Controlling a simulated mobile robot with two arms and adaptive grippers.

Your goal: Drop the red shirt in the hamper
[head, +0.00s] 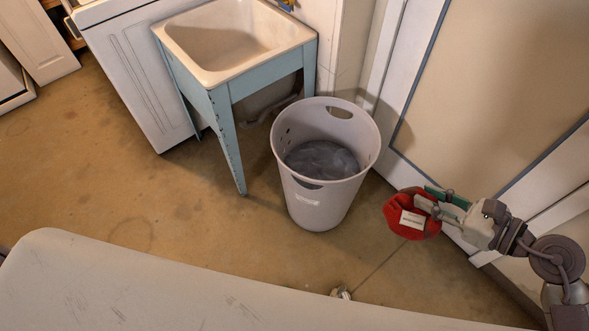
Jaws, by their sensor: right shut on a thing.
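A red bundle of cloth with a white label, the red shirt (428,229), hangs bunched at the right. My right gripper (430,204) is shut on it and holds it to the right of the hamper. The hamper (311,207) is a pale grey, round, tapered bin with handle cutouts and a small label on its front. It stands upright and open at the top, with dark grey material visible inside. The shirt is apart from the hamper's rim. I cannot make out my left gripper.
A utility sink (213,78) on blue legs stands behind and left of the hamper. A white appliance (140,85) is left of it. A pale scratched surface (150,285) fills the near foreground. A small unclear object (341,293) shows at its edge. Floor left of the hamper is clear.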

